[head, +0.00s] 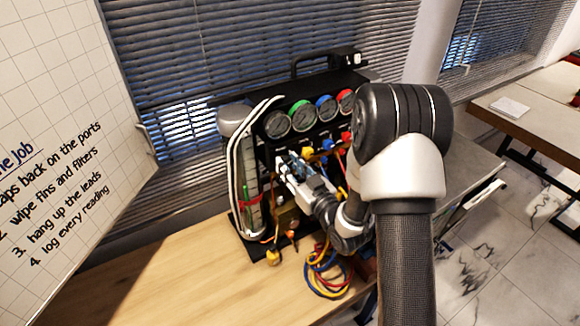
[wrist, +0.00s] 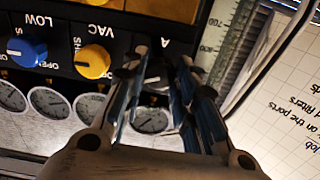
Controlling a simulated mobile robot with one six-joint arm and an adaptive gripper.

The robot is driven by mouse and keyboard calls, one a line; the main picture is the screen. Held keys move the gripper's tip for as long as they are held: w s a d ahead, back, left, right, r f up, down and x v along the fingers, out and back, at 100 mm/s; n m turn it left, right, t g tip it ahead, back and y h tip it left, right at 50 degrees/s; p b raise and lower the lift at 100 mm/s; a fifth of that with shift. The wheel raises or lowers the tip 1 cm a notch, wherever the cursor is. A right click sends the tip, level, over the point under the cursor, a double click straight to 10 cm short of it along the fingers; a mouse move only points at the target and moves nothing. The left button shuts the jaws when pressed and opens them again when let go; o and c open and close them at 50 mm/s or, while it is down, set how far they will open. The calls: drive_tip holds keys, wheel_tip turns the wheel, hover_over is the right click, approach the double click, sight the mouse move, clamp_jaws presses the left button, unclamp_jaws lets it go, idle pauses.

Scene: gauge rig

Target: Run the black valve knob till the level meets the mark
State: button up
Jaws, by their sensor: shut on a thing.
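In the head view the gauge rig (head: 325,82) stands on a wooden table. The knob is partly hidden between the fingers. The upright level tube (head: 252,180) at the rig's left side has a red mark (head: 248,201) across it. Its scale (wrist: 212,40) shows at the right in the wrist view. The exact liquid level is too small to tell.
A yellow knob (wrist: 92,61) and a blue knob (wrist: 27,51) sit beside the black one. Coloured hoses (head: 325,272) lie coiled below the rig. A whiteboard (head: 60,130) stands at the left. The table's front left (head: 180,280) is clear.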

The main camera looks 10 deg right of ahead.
drive_tip(key=shift+c, duration=0.4)
drive_tip(key=shift+m+b, duration=2.05)
drive_tip(key=shift+m, duration=0.55)
drive_tip(key=o, duration=1.1)
drive_tip(key=v, duration=0.7)
drive_tip(key=shift+s+r, duration=0.1)
drive_tip(key=shift+s, duration=0.15)
